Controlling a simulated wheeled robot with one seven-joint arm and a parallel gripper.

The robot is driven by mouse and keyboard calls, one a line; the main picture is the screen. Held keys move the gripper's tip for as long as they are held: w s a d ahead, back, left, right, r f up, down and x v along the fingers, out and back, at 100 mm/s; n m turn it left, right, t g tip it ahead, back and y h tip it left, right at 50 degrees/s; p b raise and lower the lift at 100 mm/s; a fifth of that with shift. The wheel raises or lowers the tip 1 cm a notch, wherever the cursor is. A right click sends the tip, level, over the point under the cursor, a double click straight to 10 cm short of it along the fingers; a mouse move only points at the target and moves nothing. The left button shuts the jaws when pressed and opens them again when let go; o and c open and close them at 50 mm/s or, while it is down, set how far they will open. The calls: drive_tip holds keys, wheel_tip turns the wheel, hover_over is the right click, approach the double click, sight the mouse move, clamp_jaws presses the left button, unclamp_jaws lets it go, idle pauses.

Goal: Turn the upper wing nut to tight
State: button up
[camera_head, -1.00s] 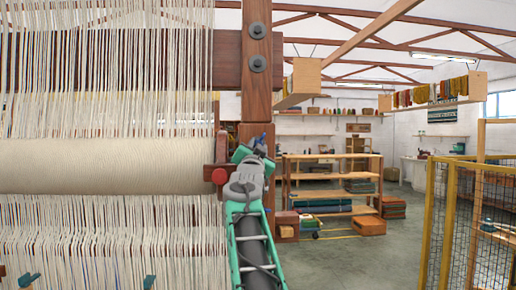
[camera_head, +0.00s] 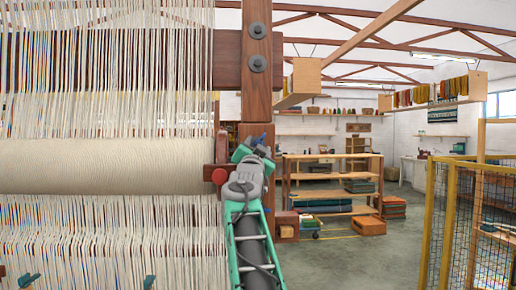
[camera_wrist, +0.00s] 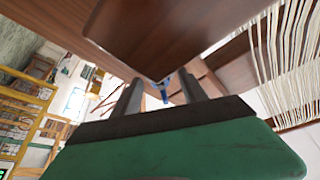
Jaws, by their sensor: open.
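My gripper (camera_head: 250,146) is at the wooden upright post of the loom, to the right of the cloth roll. In the wrist view its two grey fingers (camera_wrist: 160,92) stand apart, with a gap between them. A small blue part (camera_wrist: 165,88), apparently the wing nut, shows in or beyond that gap. It is partly hidden by the wood, and I cannot tell whether a finger touches it. In the head view a blue tip (camera_head: 263,138) shows just above my gripper. The nut's angle cannot be made out.
The wooden post (camera_head: 258,95) carries two dark bolts. Warp threads (camera_head: 110,240) fill the left. A yellow mesh frame (camera_head: 449,220) stands at right. The floor (camera_head: 345,255) between is clear.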

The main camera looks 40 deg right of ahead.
drive_tip(key=b+v, duration=0.2)
drive_tip(key=v, duration=0.5)
drive_tip(key=shift+s+a+f+b, duration=0.15)
drive_tip(key=shift+s+a+b, duration=0.15)
drive_tip(key=shift+b, duration=0.1)
